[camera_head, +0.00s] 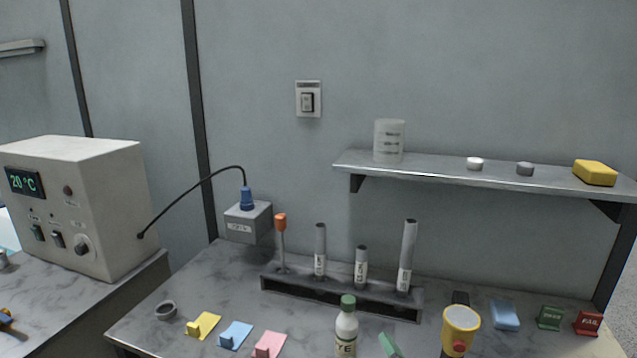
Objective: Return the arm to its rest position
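Neither of my arms nor grippers can be made out in the head view. The marble-patterned bench (225,285) carries a dark rack (340,295) with an orange-topped stick (281,240) and three grey cylinders of different heights, the tallest (408,255) at the right. A white bottle with a green cap (346,330) stands in front of the rack. A round yellow device (460,320) with a dark part behind it is right of the bottle.
A control box showing 20 °C (75,205) stands on the left counter, cabled to a grey wall box (248,222). A wall shelf (440,173) holds a beaker (388,140) and a yellow sponge (595,172). Coloured pieces line the bench front; red FAIL block (588,323) is right.

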